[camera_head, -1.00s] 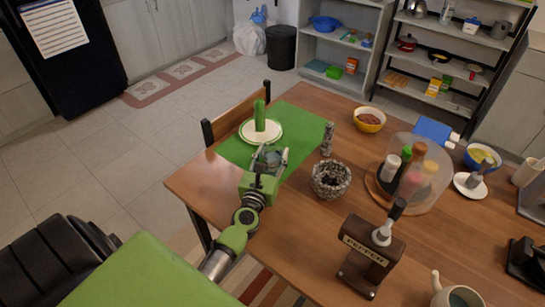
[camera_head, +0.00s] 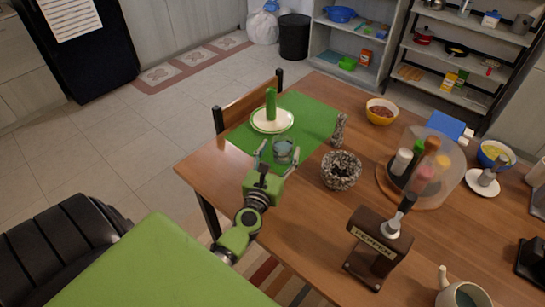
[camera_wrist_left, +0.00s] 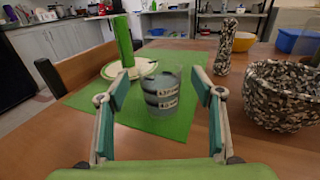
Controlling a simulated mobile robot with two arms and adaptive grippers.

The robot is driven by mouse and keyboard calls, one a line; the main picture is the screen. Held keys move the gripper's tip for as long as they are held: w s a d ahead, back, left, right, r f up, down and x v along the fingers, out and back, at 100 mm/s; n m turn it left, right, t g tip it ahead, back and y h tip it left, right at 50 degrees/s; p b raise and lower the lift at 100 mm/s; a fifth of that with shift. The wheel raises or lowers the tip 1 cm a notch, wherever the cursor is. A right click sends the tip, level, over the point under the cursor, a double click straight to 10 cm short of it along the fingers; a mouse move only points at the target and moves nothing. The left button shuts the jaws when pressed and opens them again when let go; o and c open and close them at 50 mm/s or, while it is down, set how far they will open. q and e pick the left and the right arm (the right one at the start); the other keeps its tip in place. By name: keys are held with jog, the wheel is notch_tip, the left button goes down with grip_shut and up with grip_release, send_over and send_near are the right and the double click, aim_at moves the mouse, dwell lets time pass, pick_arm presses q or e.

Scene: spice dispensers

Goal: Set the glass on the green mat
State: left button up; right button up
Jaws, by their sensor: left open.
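The clear glass (camera_head: 283,151) with a grey-blue tint stands upright on the near part of the green mat (camera_head: 312,112). In the left wrist view the glass (camera_wrist_left: 163,92) is between and beyond my open fingers, with mat visible below its base and gaps on both sides. My left gripper (camera_head: 277,160) is open and empty, just on the near side of the glass. Its two fingers also show in the left wrist view (camera_wrist_left: 161,92). My right gripper is not in view.
A white plate (camera_head: 286,125) with a green cylinder (camera_head: 271,104) sits on the mat behind the glass. A speckled mill (camera_head: 339,130) and a speckled bowl (camera_head: 341,170) stand to the right. A pepper dispenser (camera_head: 378,245) is nearer. A chair (camera_head: 250,103) stands at the table's left edge.

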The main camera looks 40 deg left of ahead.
pick_arm(q)
jog(key=b+v, duration=0.1)
jog(key=v, duration=0.5)
jog(key=shift+s+d+f, duration=0.1)
jog(key=shift+s, duration=0.3)
jog(key=shift+s+d+b, duration=0.2)
jog(key=shift+s+b, duration=0.1)
jog(key=shift+s, duration=0.35)
